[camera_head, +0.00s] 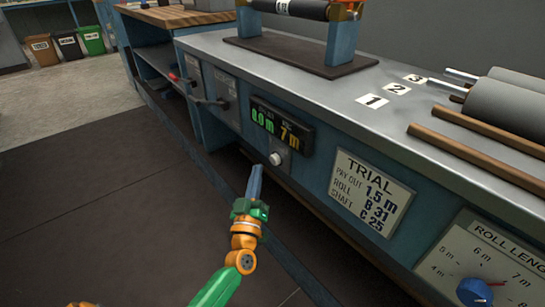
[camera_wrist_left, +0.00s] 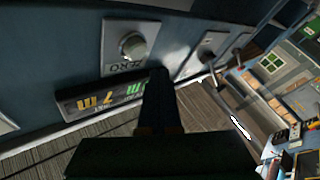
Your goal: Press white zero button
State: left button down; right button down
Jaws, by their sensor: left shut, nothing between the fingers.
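The white zero button (camera_head: 275,158) is a small round knob on a light plate on the blue bench front, just below the digital display (camera_head: 281,125) reading 0.0 m and 7 m. In the left wrist view the button (camera_wrist_left: 131,45) sits on its plate marked ZERO, above the gripper fingers in the picture. My left gripper (camera_head: 256,170) is shut and empty, its tip just left of and below the button in the head view. A gap shows between tip and button in the wrist view; its depth is hard to judge. My right gripper is out of view.
Levers (camera_head: 208,101) stick out of the bench front left of the display. A TRIAL sign (camera_head: 370,192) and a roll length dial (camera_head: 475,292) are to the right. A roll stand (camera_head: 340,45) and grey rolls (camera_head: 510,103) are on the bench top. The floor at left is clear.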

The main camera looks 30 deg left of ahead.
pick_arm(q)
jog(key=s, duration=0.1)
jog(key=s+a, duration=0.1)
jog(key=shift+s+p, duration=0.4)
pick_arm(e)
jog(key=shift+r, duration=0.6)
